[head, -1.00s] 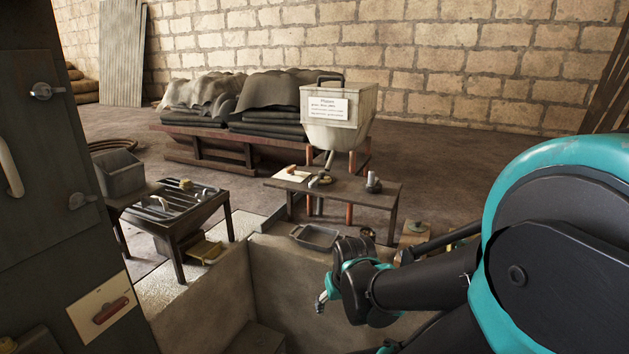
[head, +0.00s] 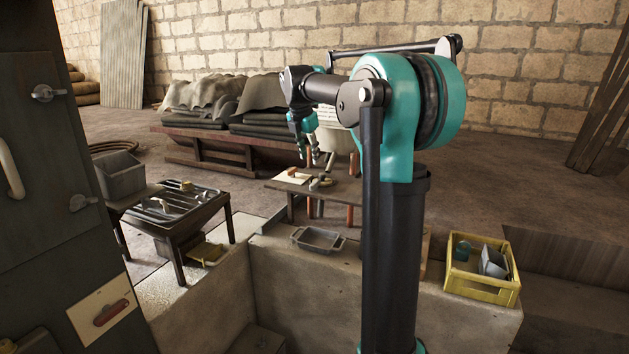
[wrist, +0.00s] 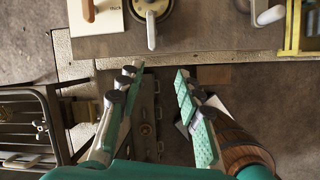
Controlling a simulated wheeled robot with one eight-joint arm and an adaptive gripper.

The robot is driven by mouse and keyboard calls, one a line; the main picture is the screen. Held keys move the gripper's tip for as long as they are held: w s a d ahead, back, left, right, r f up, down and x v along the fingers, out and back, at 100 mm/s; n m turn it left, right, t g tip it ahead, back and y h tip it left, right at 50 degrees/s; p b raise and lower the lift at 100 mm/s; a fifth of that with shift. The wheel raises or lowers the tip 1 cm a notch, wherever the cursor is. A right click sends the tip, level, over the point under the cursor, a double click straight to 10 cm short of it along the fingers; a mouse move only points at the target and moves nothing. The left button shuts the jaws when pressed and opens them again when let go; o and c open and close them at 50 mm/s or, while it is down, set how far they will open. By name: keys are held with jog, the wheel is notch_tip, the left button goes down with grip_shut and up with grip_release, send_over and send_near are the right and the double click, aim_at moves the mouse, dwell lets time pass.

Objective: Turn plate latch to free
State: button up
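A dark cabinet panel at the left of the head view bears a metal turn latch (head: 47,93) near its top and another turn latch (head: 82,202) lower down. Which one is the plate latch I cannot tell. A pale bar handle (head: 11,165) is on the same panel. My gripper (head: 315,156) is well to the right of the panel, pointing down in front of the low bench. In the wrist view my gripper (wrist: 158,70) has its two fingers wide apart with nothing held between them. No panel latch is recognisable in the wrist view.
A slatted metal table (head: 170,207) stands between the cabinet and the low bench (head: 345,190). A shallow tray (head: 318,240) and a yellow crate (head: 482,286) sit on the concrete ledge. A red handle (head: 110,312) is on a pale plate at the lower left.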

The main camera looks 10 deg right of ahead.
notch_tip(320, 180, up, 3)
jog(key=w+n, duration=0.3)
send_near(315, 182)
jog(key=x, duration=0.8)
jog(key=shift+w+d+f, duration=0.1)
jog(key=shift+w+f, duration=0.15)
jog(key=shift+w, duration=0.05)
jog(key=shift+c, duration=0.3)
grip_shut()
